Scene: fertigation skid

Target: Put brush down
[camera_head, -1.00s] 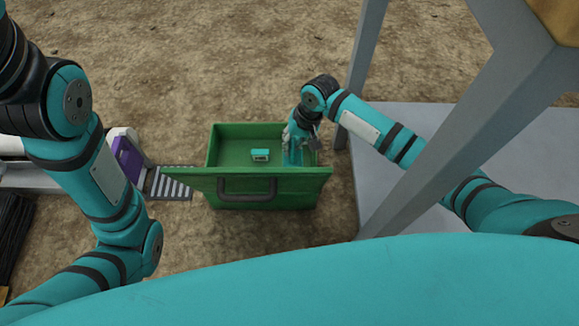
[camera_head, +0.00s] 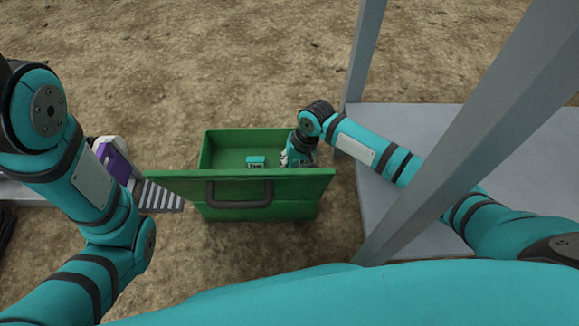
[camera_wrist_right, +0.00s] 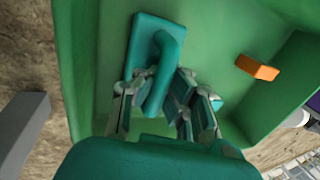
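In the head view my right gripper (camera_head: 292,160) is at the drawer's right side and hides most of the brush. My left gripper is out of the head view.
An orange piece (camera_wrist_right: 257,67) shows in the wrist view. A grey post (camera_head: 362,55) and platform (camera_head: 430,125) stand right of the drawer. A purple-and-white object (camera_head: 114,160) and slatted grate (camera_head: 160,197) are left.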

